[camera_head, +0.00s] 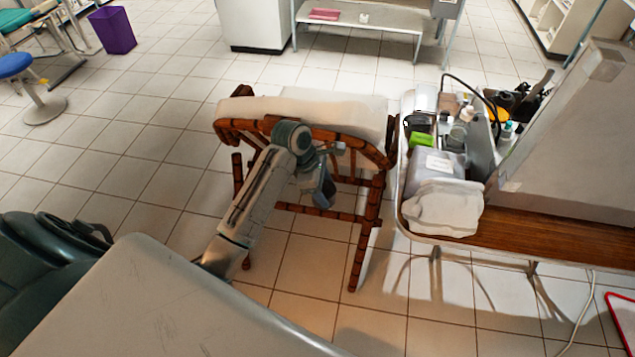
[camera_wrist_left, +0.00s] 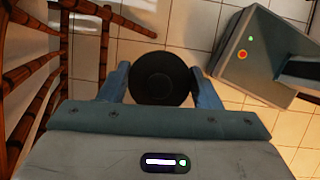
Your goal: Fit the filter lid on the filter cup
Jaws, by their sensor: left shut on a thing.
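My left gripper (camera_head: 325,192) hangs in front of the wooden chair, pointing down. In the left wrist view the gripper (camera_wrist_left: 160,88) is shut on a black round piece (camera_wrist_left: 160,74), with one blue finger on each side of it. The piece has a smaller dark circle in its middle; I cannot tell from this view whether it is the filter lid or the filter cup. In the head view it cannot be made out. I cannot pick out the other part of the filter in either view. My right gripper is not in view.
A wooden chair (camera_head: 370,217) with a pale cushion (camera_head: 335,108) stands behind my left gripper. To its right, a table (camera_head: 560,232) holds a clear bin (camera_head: 440,165), bottles, a crumpled white bag (camera_head: 443,208) and a large grey case (camera_head: 575,140).

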